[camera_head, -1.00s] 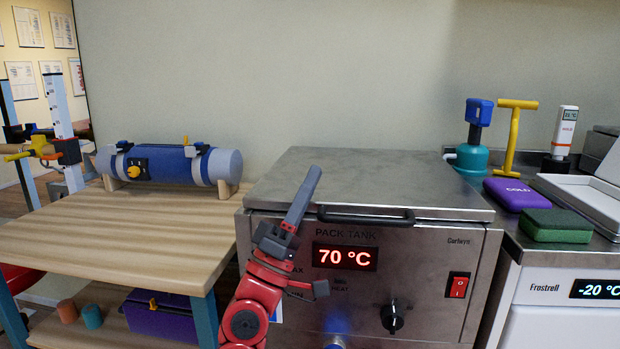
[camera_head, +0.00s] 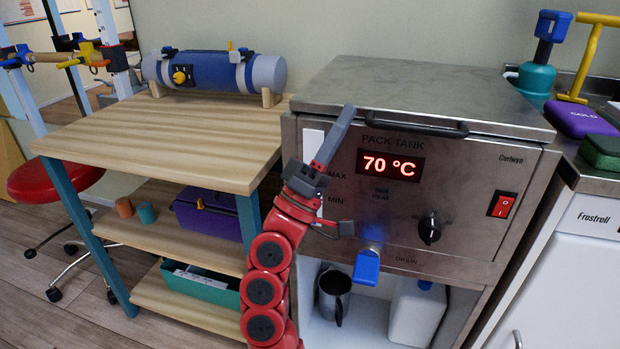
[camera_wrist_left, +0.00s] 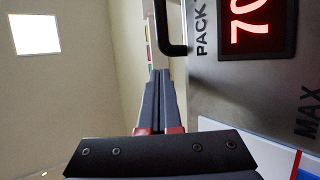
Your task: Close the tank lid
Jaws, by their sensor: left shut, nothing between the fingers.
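The steel pack tank (camera_head: 460,215) stands right of the wooden table, its front display reading 70 °C. Its flat lid (camera_head: 420,88) lies level on top, down on the tank body, with a dark bar handle (camera_head: 400,124) along its front edge. My left gripper (camera_head: 347,110) is in front of the tank's left part, pointing up, its tips near the lid's front edge left of the handle. It is shut and empty. In the left wrist view its fingers (camera_wrist_left: 158,75) are together, and the handle (camera_wrist_left: 165,30) is close by, apart from them. My right gripper is not in view.
The wooden table (camera_head: 180,135) holds a blue roll (camera_head: 215,72). A red stool (camera_head: 55,180) stands at left. A blue drain lever (camera_head: 366,266) juts from the tank's front, above a shelf with a metal mug (camera_head: 334,292). A freezer (camera_head: 570,265) stands at right.

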